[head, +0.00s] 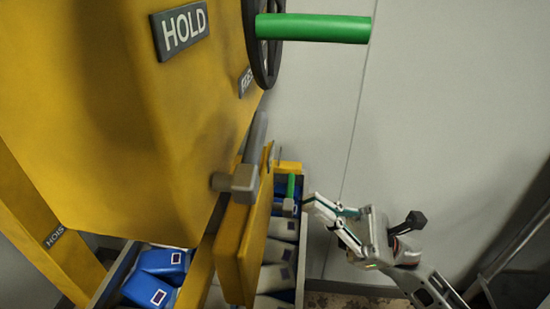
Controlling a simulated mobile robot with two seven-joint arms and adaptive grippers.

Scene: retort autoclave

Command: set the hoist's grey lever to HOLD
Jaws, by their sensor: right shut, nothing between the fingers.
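The yellow hoist housing (130,120) fills the left of the head view. A HOLD plate (182,30) is on its face, and a second plate (246,82) is partly hidden near its right edge. A grey lever with a blocky end (238,182) sticks out at the housing's lower right; its pivot is hard to make out. My left gripper is not in view.
A black wheel (264,50) with a green handle (315,28) projects at the top. A yellow panel (240,245) hangs below the lever. Crates below hold blue packs (165,262) and pale packs (280,253). The right side before the grey wall (450,100) is open.

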